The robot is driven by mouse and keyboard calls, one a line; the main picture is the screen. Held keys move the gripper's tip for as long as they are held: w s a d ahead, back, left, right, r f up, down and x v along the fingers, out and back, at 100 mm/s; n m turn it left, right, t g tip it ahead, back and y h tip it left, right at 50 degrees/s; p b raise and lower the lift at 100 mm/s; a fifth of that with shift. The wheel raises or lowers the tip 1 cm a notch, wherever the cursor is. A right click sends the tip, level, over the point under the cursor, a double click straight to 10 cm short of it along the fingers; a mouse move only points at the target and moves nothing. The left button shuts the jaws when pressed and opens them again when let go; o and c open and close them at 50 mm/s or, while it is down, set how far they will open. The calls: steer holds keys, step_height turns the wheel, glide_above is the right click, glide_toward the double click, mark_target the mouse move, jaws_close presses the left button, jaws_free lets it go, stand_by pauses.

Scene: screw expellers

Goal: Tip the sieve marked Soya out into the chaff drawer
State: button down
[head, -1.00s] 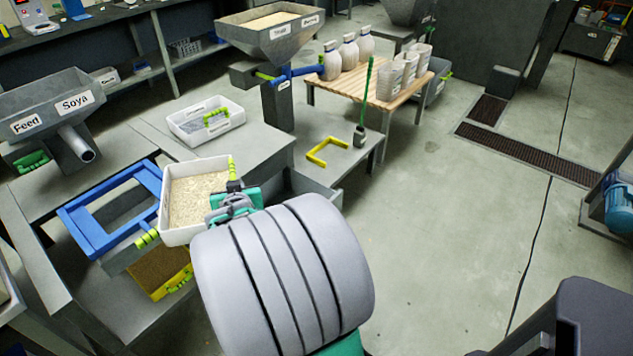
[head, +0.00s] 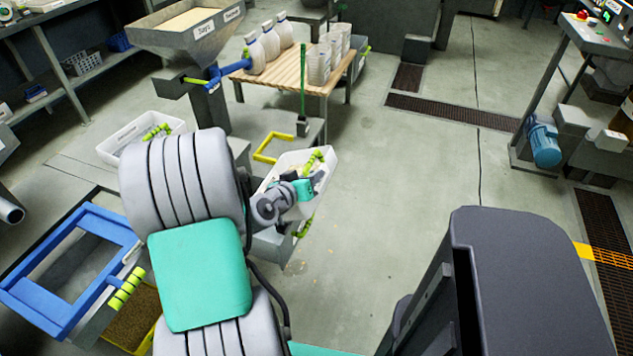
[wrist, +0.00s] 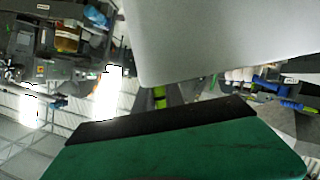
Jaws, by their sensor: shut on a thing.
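My gripper (head: 302,187) is shut on a white sieve (head: 322,160) with a yellow-green handle. The sieve looks tilted, and my wrist hides much of its inside; I can read no label on it. In the wrist view, a pale grey-white surface, likely the sieve (wrist: 225,40), fills the top above a green and black gripper part. Below the sieve in the head view is a grey drawer (head: 270,245), partly hidden by my arm, with a yellow-green handle beside it. I cannot tell whether the sieve still holds material. Faint pale specks show near the drawer.
A blue frame (head: 70,318) and a yellow-edged tray are at lower left. A yellow bracket (head: 265,155) and a green-handled brush (head: 302,125) stand near the wooden table (head: 330,75). Open floor lies right.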

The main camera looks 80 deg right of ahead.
steer(key=w+d+r+n+g+h+b, duration=0.1)
steer(key=w+n+g, duration=0.3)
steer(key=w+n, duration=0.4)
steer(key=shift+w+d+r+h+b, duration=0.35)
steer(key=shift+w+d+b, duration=0.2)
steer(key=shift+w, duration=1.9)
